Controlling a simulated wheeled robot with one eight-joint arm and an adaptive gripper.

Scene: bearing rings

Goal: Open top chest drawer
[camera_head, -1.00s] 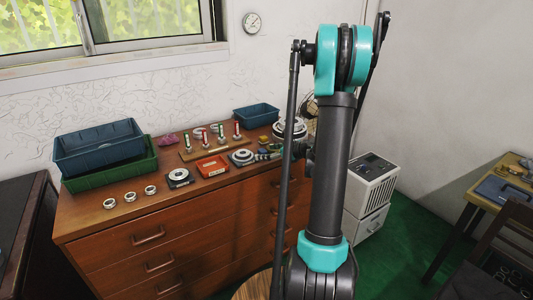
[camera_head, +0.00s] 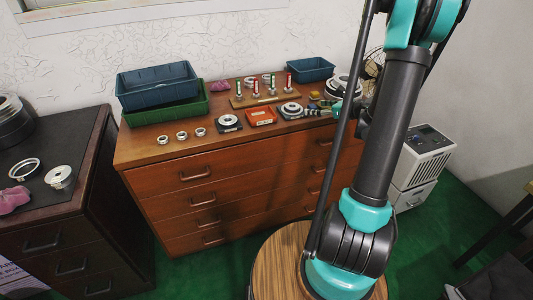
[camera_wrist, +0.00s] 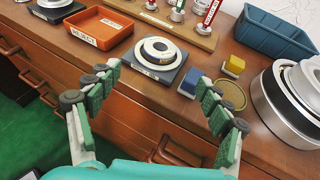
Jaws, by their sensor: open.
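The brown wooden chest (camera_head: 160,153) stands against the wall. Its top drawer (camera_head: 245,165) looks closed, with a dark handle at the left (camera_head: 196,176) and another at the right (camera_head: 325,141). My gripper (camera_head: 318,112) is over the chest's right part in the head view, partly hidden by my arm. In the wrist view my gripper (camera_wrist: 157,82) is open, with its green-padded fingers spread and nothing between them. A dark drawer handle (camera_wrist: 168,151) shows on the chest front between and below the fingers, apart from them.
On the chest top are blue and green bins (camera_head: 165,113), metal rings (camera_head: 182,135), a red tray (camera_head: 261,117), a bearing on a dark plate (camera_wrist: 156,55), and large rings (camera_wrist: 285,105). A dark cabinet (camera_head: 60,220) stands left. Green floor (camera_head: 225,262) lies open before the chest.

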